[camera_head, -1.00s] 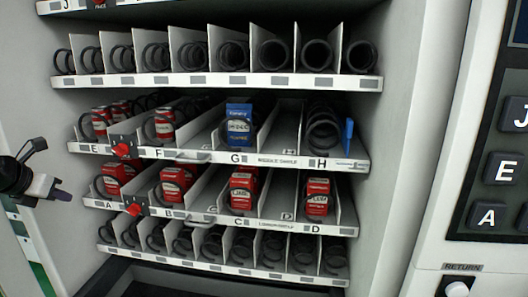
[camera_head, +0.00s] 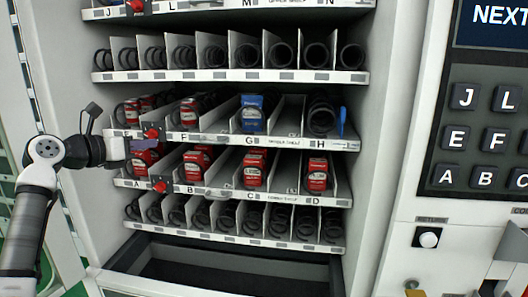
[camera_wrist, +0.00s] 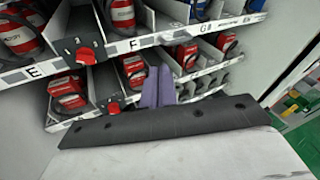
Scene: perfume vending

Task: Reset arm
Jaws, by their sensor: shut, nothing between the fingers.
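My gripper (camera_head: 132,146) is at the left of the vending machine shelves in the head view, in front of the shelf ends near the letters E and A. In the wrist view, its purple fingers (camera_wrist: 158,86) are together with nothing between them. They point towards the shelves and appear apart from the products. My arm comes up from the lower left in the head view.
Shelves hold red boxes (camera_head: 317,172) and a blue box (camera_head: 251,115) among black spirals. Red knobs (camera_head: 152,133) stick out near my gripper. A keypad (camera_head: 483,140) and a return button (camera_head: 428,239) are at the right. The open lower bin (camera_head: 220,276) lies below.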

